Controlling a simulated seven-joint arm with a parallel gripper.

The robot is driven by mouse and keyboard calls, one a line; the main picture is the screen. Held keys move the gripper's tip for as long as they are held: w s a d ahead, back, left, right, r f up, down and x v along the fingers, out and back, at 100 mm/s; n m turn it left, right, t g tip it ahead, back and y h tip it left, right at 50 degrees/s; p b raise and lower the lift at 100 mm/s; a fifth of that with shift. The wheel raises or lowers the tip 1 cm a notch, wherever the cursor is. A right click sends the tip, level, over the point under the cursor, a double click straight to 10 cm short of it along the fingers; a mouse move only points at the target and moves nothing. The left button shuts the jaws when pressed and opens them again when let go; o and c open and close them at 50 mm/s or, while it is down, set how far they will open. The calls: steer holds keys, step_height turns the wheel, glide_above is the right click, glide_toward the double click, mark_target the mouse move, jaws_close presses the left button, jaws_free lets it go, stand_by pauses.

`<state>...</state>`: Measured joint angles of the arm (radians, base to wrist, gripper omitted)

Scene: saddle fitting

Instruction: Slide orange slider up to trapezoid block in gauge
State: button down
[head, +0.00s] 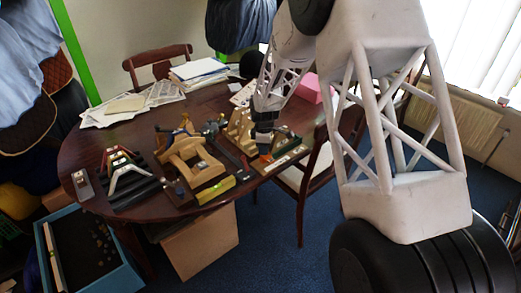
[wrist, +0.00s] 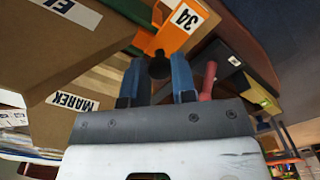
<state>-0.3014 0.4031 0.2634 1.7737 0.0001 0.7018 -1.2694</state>
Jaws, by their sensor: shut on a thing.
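Tan wooden parts labelled MAREK (wrist: 60,120) lie left of the fingers in the wrist view. A red peg (wrist: 208,82) stands close to the right finger. In the head view a wooden fixture (head: 193,160) and a yellow level (head: 216,189) stand left of the gauge.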

steer(key=c, duration=0.9)
jaws_free()
steer(key=shift+c, duration=0.2)
steer(key=shift+r, duration=3.9)
steer(key=shift+c, duration=0.3)
